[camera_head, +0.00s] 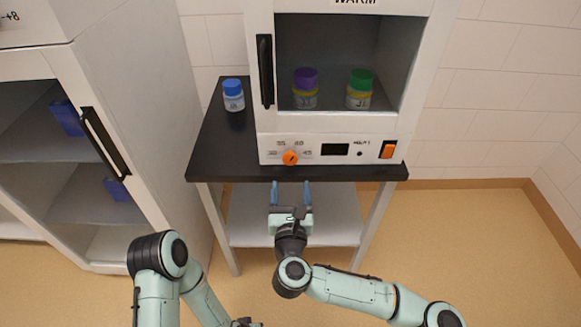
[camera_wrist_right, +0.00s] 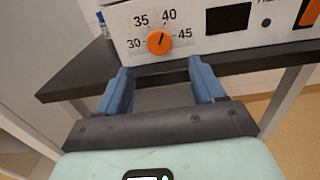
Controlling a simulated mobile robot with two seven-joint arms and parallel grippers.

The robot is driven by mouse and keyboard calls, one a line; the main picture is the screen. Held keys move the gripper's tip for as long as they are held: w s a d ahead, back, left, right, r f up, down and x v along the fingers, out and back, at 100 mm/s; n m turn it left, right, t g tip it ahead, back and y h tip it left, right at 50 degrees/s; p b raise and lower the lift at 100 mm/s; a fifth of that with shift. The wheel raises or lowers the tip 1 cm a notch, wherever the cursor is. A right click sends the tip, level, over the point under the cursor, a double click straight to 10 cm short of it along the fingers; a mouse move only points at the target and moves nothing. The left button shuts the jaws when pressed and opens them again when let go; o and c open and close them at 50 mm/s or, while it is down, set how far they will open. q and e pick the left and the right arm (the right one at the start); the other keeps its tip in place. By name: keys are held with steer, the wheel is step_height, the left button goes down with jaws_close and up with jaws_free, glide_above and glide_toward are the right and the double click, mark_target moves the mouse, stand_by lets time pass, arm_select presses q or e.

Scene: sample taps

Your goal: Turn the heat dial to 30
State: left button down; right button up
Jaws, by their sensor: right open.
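The orange heat dial (camera_head: 290,158) is on the front panel of the white warming cabinet (camera_head: 215,0), at the panel's left. In the right wrist view the dial (camera_wrist_right: 159,41) sits among the numbers 30, 35, 40 and 45. Its small dark mark seems to point up and right, toward 40. My right gripper (camera_head: 290,188) is open and empty, in front of and below the dial, apart from it. In the right wrist view its two blue fingers (camera_wrist_right: 160,75) stand wide on either side below the dial. My left gripper (camera_head: 246,323) shows only partly at the bottom edge.
The cabinet stands on a dark-topped table (camera_head: 222,145). A blue-capped bottle (camera_head: 233,96) is beside it; purple-capped (camera_head: 305,90) and green-capped (camera_head: 359,90) jars stand inside. A dark display (camera_head: 334,149) and orange switch (camera_head: 388,149) are right of the dial. A white cabinet (camera_head: 140,130) is at left.

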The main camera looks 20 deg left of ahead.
mark_target(290, 161)
arm_select(q)
steer(key=s+f, duration=0.1)
steer(key=f+b, duration=0.1)
steer(key=s+f+g, duration=0.1)
steer(key=shift+s+a, duration=0.3)
arm_select(e)
steer(key=x, duration=0.8)
steer(key=shift+w+a+f, duration=0.1)
steer(key=shift+w, duration=0.15)
arm_select(q)
steer(key=shift+r, duration=0.1)
arm_select(e)
steer(key=c, duration=1)
